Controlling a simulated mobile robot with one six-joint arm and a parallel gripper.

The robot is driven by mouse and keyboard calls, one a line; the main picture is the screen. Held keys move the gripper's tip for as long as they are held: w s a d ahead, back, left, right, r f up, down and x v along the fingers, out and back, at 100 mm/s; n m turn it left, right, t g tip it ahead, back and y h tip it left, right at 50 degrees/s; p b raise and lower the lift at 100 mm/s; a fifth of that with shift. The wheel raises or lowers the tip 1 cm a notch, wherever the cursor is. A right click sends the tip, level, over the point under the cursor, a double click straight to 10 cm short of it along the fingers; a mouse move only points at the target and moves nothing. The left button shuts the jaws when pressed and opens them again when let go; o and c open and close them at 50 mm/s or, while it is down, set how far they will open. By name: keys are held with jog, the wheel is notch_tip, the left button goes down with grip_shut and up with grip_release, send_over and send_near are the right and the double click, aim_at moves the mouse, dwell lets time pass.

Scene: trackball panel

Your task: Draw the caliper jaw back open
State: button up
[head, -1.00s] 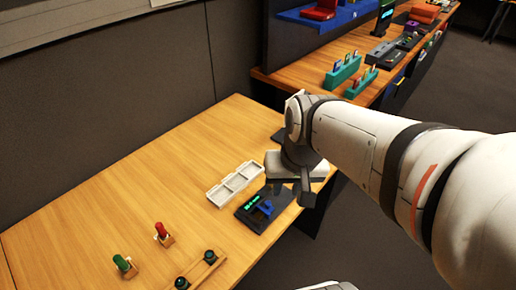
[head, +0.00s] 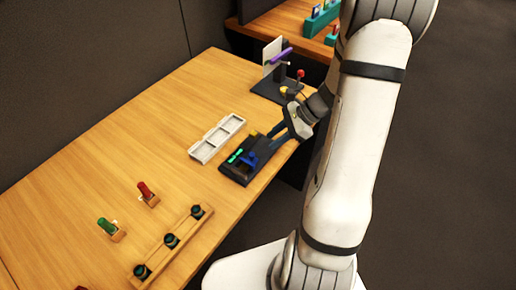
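The caliper device is a dark base (head: 238,176) near the right edge of the wooden table, with green display marks. A blue jaw piece (head: 248,158) sits on it, and a small yellow part (head: 253,133) shows at its far end. My gripper (head: 272,140) is just to the right of the device, pointing down and left towards it. Whether a finger touches the device cannot be told. The exact jaw gap is too small to make out.
A white compartment tray (head: 217,139) lies left of the device. A black stand with a purple bar (head: 281,56) is behind. Red (head: 146,190) and green (head: 106,227) handled pieces and a wooden rack (head: 173,244) are in front. The table's left part is clear.

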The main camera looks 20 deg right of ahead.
aim_at(258, 159)
jog(key=x, duration=0.7)
jog(key=shift+a+f, duration=0.2)
jog(key=shift+c, duration=0.5)
grip_shut()
